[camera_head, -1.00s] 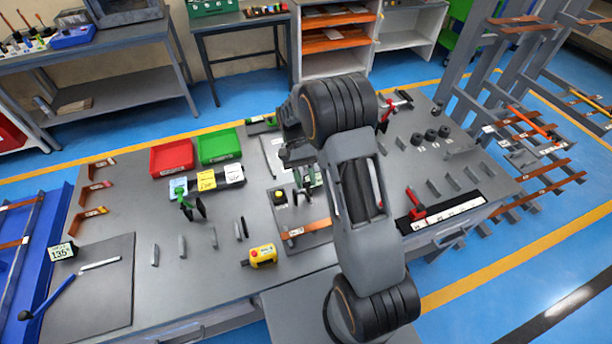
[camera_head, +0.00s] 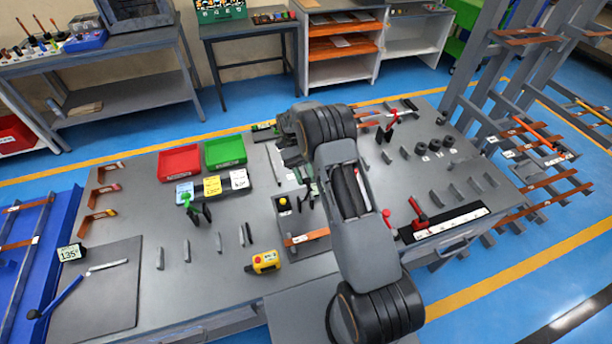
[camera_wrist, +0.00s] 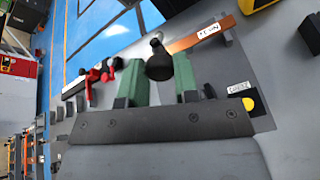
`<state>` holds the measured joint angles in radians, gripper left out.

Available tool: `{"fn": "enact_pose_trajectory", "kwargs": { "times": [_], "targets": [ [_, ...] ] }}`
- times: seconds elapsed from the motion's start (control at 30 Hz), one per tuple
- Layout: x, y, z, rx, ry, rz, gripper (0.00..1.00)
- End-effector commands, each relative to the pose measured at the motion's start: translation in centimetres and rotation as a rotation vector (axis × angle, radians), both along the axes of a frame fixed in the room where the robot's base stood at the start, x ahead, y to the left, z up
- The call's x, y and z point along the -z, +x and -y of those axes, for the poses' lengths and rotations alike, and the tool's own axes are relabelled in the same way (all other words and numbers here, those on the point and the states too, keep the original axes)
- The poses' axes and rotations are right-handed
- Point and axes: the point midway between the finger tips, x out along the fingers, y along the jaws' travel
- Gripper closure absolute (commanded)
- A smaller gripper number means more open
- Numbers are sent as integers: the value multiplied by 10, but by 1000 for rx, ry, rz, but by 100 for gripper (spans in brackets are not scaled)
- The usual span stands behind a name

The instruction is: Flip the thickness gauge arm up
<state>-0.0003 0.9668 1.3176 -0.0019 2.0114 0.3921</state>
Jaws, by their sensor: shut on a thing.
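A black round knob (camera_wrist: 159,62) on a short dark stem shows in the wrist view; it seems to be the end of the thickness gauge arm. My gripper (camera_wrist: 158,80) has its two green fingers on either side of this knob, closed on it. The rest of the gauge arm is hidden behind the gripper body. In the head view my gripper (camera_head: 306,182) is low over the middle of the bench, behind a copper bar (camera_head: 305,238). My own arm covers part of this spot, so the gauge's tilt cannot be told.
A yellow button (camera_head: 283,203) stands left of my gripper. A yellow pendant (camera_head: 265,262) lies near the bench's front edge. Red (camera_head: 179,163) and green (camera_head: 225,151) bins stand at the back left. A red-handled tool (camera_head: 418,213) and several upright grey pieces stand to the right.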

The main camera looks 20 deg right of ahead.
Motion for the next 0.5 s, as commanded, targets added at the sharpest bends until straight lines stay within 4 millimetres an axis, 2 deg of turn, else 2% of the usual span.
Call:
{"fn": "enact_pose_trajectory", "kwargs": {
  "times": [0.17, 0.2, 0.43, 0.5],
  "targets": [
    [0, 0, 0, 2, 1, 2, 100],
    [0, 0, 0, 3, 1, 2, 68],
    [0, 0, 0, 2, 1, 2, 46],
    [0, 0, 0, 2, 1, 2, 45]
  ]
}}
